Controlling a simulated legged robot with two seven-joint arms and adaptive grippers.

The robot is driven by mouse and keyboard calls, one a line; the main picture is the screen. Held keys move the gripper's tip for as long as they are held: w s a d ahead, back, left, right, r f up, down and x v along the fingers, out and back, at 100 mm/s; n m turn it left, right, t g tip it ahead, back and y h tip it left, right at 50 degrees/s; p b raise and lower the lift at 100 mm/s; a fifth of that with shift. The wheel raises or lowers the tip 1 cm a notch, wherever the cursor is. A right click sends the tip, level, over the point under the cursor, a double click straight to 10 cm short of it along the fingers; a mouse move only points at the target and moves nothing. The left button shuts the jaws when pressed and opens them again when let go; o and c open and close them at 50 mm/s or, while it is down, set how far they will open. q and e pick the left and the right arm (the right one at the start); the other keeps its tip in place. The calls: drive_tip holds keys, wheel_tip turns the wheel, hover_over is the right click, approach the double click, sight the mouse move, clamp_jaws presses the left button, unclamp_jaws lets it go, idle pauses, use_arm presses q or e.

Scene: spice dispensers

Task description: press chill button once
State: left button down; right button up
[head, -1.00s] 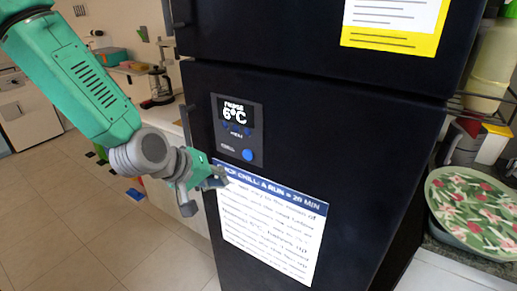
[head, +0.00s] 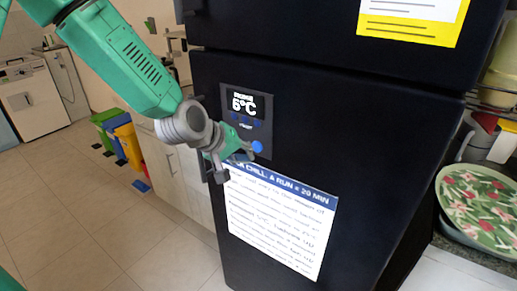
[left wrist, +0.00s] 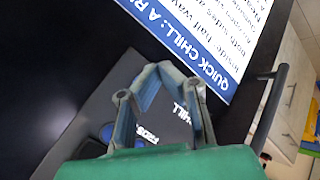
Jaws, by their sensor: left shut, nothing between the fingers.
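A dark control panel (head: 236,101) with a lit "6°C" display is on the front of a black fridge (head: 350,140). The round blue chill button (head: 257,147) is at the panel's lower right. My left gripper (head: 248,154) is shut and empty, right beside the button at its lower left in the head view. I cannot tell whether it touches. In the left wrist view, the gripper fingers (left wrist: 165,75) are in front of the panel (left wrist: 82,120), with the "CHILL" label visible near them. I cannot make out the chill button there. My right gripper is not in view.
A white notice with a blue heading (head: 280,220) is on the fridge door just below the panel. A dark door handle (left wrist: 268,105) stands out in the left wrist view. Coloured bins (head: 125,140) stand at left. A floral plate (head: 485,210) is at right.

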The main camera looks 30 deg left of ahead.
sight(257, 147)
use_arm(q)
drive_tip(key=shift+w+a, duration=0.3)
drive_tip(key=shift+w, duration=0.6)
drive_tip(key=shift+a+f, duration=0.15)
drive_tip(key=shift+a, duration=0.2)
drive_tip(key=shift+w+d, duration=0.2)
drive_tip(key=shift+d, duration=0.35)
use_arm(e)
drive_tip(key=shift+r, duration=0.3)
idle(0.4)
